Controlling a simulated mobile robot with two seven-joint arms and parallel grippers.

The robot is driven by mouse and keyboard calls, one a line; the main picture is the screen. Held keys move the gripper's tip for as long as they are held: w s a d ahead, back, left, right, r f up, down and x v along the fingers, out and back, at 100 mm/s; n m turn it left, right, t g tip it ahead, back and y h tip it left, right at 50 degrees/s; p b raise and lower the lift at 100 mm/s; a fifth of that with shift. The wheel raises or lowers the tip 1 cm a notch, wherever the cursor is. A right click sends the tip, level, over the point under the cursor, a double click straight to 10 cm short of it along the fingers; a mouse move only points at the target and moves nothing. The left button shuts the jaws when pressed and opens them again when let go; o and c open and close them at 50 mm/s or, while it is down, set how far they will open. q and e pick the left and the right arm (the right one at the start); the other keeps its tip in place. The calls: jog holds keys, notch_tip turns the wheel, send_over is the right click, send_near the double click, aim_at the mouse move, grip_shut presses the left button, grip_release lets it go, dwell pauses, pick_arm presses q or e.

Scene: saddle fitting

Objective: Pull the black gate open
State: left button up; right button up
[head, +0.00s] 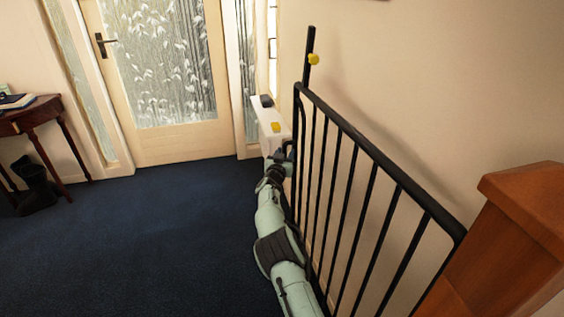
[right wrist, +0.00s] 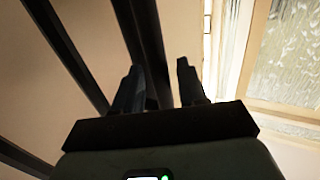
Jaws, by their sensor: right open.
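The black gate (head: 372,152) is a barred metal panel on the right of the head view, running from the wooden post toward the door end. A taller black upright (head: 308,58) with a yellow knob (head: 313,59) rises at its far end. My right gripper (head: 282,150) is at the far end of the gate, beside its end bar. In the right wrist view its fingers (right wrist: 161,75) are open, with a black gate bar (right wrist: 142,40) running between them. I cannot tell whether they touch it. My left gripper is not in view.
A wooden post (head: 505,240) stands at the near right, with a wall behind the gate. A white radiator (head: 268,122) is beyond the gripper. A glazed door (head: 165,70) is at the back and a dark table (head: 38,117) at the left.

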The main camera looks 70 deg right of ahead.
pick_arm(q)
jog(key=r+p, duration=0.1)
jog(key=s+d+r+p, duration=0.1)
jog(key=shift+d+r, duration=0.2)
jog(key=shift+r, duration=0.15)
pick_arm(e)
jog(key=s+a, duration=0.1)
jog(key=a, duration=1.2)
